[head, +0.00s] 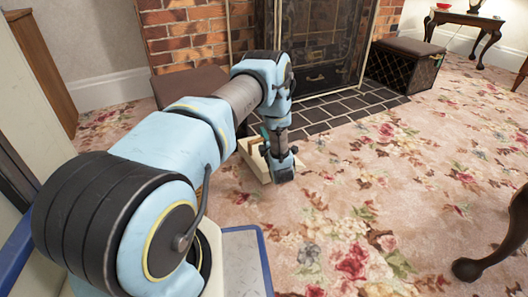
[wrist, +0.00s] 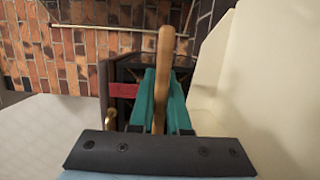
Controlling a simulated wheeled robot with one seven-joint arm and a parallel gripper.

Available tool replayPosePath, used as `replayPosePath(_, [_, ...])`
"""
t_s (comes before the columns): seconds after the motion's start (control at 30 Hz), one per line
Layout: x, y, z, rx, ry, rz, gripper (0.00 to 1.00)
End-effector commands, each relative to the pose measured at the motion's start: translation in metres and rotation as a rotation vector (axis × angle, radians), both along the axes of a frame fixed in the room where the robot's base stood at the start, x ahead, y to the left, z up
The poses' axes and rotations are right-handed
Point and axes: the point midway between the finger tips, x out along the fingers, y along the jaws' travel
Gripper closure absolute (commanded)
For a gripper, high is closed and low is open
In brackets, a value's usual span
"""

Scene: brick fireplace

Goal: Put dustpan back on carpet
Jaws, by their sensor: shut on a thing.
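The cream dustpan (head: 253,161) is at the hearth's front left edge in the head view, partly hidden by my arm. It is low over the carpet (head: 335,215); I cannot tell whether it touches. My gripper (wrist: 161,100) has teal fingers closed around a brown wooden handle (wrist: 164,55), which I take to be the dustpan's. A tall cream wall, likely part of the pan, fills the right of the wrist view (wrist: 235,80). In the head view the fingertips are mostly hidden behind my wrist.
The brick fireplace (head: 190,38) and dark tiled hearth (head: 345,108) lie behind. A dark box seat (head: 405,66) stands at the hearth's right. A curved table leg (head: 490,262) is at the lower right. The flowered carpet in the middle is clear.

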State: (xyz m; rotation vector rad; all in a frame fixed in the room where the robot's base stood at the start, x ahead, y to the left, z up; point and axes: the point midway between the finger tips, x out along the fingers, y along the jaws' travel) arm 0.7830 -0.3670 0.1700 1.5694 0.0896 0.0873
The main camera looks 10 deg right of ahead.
Motion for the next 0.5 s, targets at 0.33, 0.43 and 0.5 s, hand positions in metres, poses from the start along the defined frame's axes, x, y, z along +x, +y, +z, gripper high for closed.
replayPosePath(0.33, [0.001, 0.0, -0.048, 0.0, -0.003, 0.0, 1.0])
replayPosePath(0.43, [0.001, 0.0, -0.053, -0.001, -0.003, 0.0, 1.0])
replayPosePath(0.5, [0.001, 0.0, -0.051, -0.001, -0.003, 0.0, 1.0])
